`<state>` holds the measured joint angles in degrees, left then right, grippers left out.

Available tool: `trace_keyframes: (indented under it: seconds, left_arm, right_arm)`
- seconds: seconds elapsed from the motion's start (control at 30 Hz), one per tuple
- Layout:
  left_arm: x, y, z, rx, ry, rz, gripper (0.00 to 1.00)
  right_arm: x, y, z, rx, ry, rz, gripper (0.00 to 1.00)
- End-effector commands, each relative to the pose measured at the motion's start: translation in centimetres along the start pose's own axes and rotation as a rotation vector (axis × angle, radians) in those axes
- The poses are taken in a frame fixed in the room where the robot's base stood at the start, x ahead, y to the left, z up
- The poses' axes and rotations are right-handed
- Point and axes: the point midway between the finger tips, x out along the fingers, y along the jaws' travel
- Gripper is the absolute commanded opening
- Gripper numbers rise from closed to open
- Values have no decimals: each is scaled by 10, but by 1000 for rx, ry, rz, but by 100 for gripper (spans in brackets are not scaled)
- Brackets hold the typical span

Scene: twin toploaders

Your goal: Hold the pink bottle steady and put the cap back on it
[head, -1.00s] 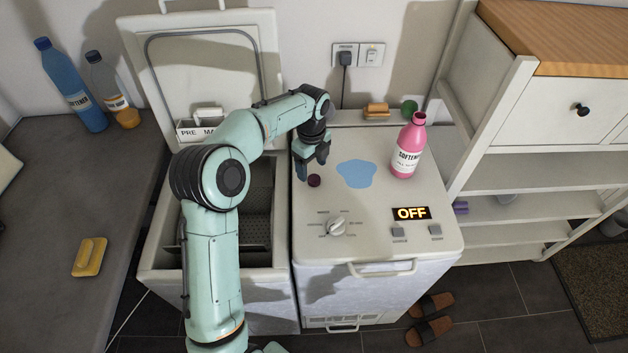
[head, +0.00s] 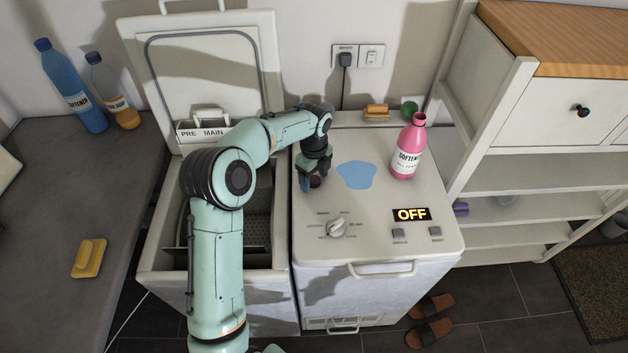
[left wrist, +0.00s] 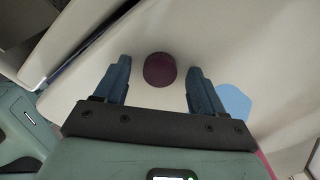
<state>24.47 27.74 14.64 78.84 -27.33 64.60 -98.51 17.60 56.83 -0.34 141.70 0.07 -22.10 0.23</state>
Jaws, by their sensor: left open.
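The pink softener bottle (head: 407,152) stands upright and uncapped at the back right of the closed machine top in the head view. A dark maroon cap (head: 316,182) lies on the same top, left of the blue puddle. It also shows in the left wrist view (left wrist: 160,69). My left gripper (head: 313,184) is down at the cap, its fingers to either side. In the left wrist view my left gripper (left wrist: 160,80) is open, with the cap between and slightly beyond the fingertips, apart from both. My right gripper is not in view.
A blue puddle (head: 357,174) lies between cap and bottle. A brush (head: 376,111) and a green round thing (head: 409,108) sit at the back edge. A dial (head: 337,228) is in front. The left machine's lid (head: 205,70) stands open.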

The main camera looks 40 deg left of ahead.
Motion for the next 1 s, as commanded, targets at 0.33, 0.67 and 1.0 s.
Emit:
trace_keyframes:
  seconds: [0.33,0.67,1.0]
  left_arm:
    - [0,0,0,0,0,0,10]
    - [-3,0,0,0,0,-1,10]
    - [-73,-2,0,0,-2,-8,10]
  right_arm:
    - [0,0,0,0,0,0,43]
    - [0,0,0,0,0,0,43]
    - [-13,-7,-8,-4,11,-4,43]
